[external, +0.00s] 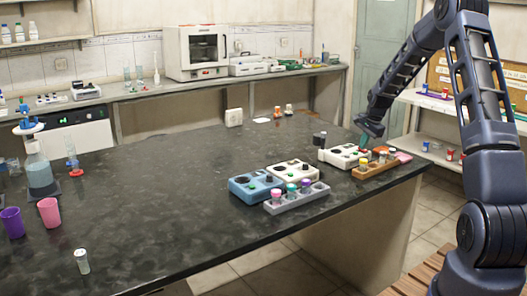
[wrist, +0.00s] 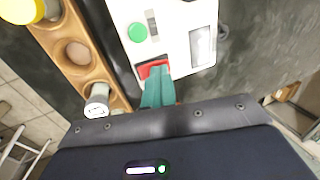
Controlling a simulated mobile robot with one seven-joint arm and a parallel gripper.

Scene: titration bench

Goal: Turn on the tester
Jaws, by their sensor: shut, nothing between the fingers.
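A white tester (external: 342,156) stands on the dark bench near its right end. In the wrist view the tester (wrist: 175,14) shows a green button (wrist: 137,32), a red button or switch (wrist: 150,71) and a grey display window (wrist: 201,46). My gripper (external: 364,142) is over the right end of this tester. In the wrist view my gripper (wrist: 158,82) has its teal fingers shut and empty, with the tips at the red part and covering some of it. I cannot tell if the tips touch it. A second white device (external: 292,171) and a blue one (external: 255,187) stand to the left.
A wooden rack (wrist: 78,52) with vials stands close beside the tester; it also shows in the external view (external: 372,171). A grey rack (external: 297,200) with coloured-cap vials is in front of the other devices. A dark cylinder (external: 320,139) stands behind. The bench's middle is clear.

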